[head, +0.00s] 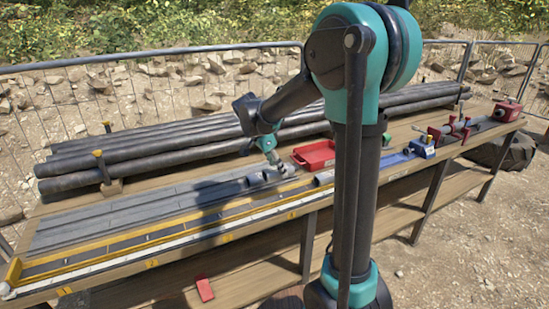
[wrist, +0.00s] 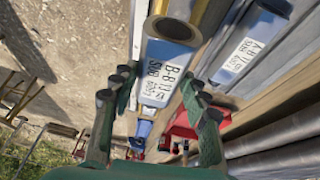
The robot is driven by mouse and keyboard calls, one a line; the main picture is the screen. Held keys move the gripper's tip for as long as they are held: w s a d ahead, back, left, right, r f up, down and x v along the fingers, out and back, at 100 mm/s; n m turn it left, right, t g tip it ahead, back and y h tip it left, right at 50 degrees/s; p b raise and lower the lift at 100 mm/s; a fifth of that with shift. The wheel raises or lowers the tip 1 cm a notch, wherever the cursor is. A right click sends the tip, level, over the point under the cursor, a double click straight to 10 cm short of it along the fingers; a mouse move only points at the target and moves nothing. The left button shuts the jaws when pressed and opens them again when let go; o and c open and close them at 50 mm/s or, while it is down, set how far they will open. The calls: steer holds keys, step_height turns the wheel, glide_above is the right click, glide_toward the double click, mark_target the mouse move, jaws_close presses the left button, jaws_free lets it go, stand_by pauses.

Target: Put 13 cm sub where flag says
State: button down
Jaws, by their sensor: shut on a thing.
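My gripper (wrist: 158,82) is shut on a short grey tube, the sub (wrist: 165,55), with its fingers on either side of it. The sub has a dark open end, a blue band and a white label that reads roughly "B-8 13 SUB". A second labelled tube (wrist: 245,45) lies to the right, its label starting with "A-8"; the rest is hard to read. In the head view, my gripper (head: 274,163) is low over the bench, beside short grey pieces; which one it holds is too small to tell there. I cannot make out a flag's wording.
The long bench (head: 150,262) has a yellow-edged channel along its front. A red tray (head: 314,153), a blue clamp (head: 421,147) and red vises stand to the right. Long dark pipes (head: 180,150) lie behind, between yellow-topped posts. A red piece (head: 205,289) is on the lower shelf.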

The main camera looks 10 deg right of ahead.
steer(key=shift+w+f, duration=0.2)
steer(key=shift+w, duration=0.2)
steer(key=shift+f, duration=4.1)
steer(key=shift+f, duration=0.45)
steer(key=shift+c, duration=2)
jaws_free()
steer(key=shift+r, duration=3.5)
